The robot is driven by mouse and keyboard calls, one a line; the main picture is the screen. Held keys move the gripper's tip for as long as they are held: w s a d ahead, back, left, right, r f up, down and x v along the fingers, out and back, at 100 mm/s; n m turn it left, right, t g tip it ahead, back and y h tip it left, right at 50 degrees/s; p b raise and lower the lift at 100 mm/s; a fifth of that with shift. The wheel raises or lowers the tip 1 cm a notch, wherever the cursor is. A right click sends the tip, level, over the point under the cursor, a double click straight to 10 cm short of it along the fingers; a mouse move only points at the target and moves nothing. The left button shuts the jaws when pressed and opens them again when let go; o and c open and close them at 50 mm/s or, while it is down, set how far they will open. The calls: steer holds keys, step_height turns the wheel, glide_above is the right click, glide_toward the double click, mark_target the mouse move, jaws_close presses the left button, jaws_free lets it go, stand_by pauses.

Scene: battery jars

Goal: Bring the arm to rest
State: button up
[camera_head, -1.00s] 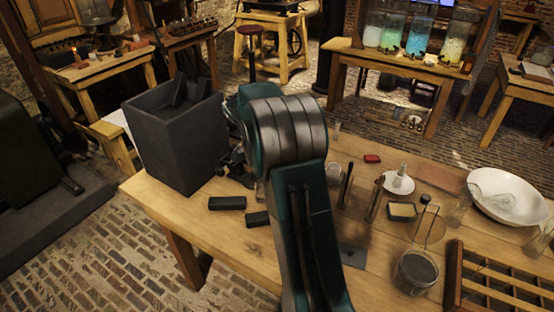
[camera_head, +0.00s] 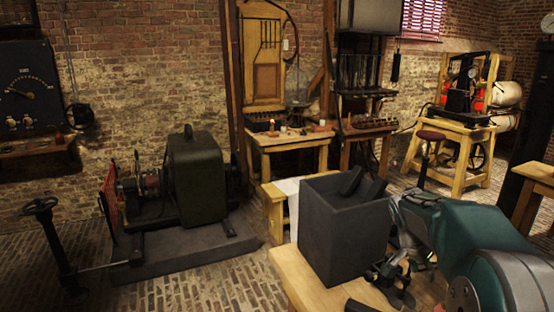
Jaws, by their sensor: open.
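My arm, teal and dark grey, reaches in from the lower right and bends down beside a dark grey square bin. My gripper (camera_head: 398,278) hangs at the bin's right side, low over the wooden table (camera_head: 300,285). It is open, and I see nothing between its fingers. Part of it is dark and hard to make out against the arm. I cannot tell whether it touches the bin or the table.
The dark bin (camera_head: 345,240) stands on the table with black blocks (camera_head: 362,185) showing at its top. Another black block (camera_head: 361,306) lies at the lower edge. A green machine (camera_head: 197,190) stands left on a floor plinth. Brick floor (camera_head: 200,297) is open in front.

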steer(key=s+a+r+n+t+y, duration=0.2)
steer(key=s+a+r+n, duration=0.35)
steer(key=s+a, duration=0.55)
steer(key=s+a+f+n+t+y, duration=0.1)
steer(key=s+a+n, duration=0.5)
steer(key=s, duration=0.7)
steer(key=a+t+y, duration=0.1)
steer(key=a, duration=0.1)
steer(key=shift+s+a+f+n+t+y, duration=0.25)
steer(key=shift+a+n+t+y, duration=0.05)
steer(key=shift+n+t, duration=0.1)
steer(key=shift+d, duration=0.1)
stand_by(0.4)
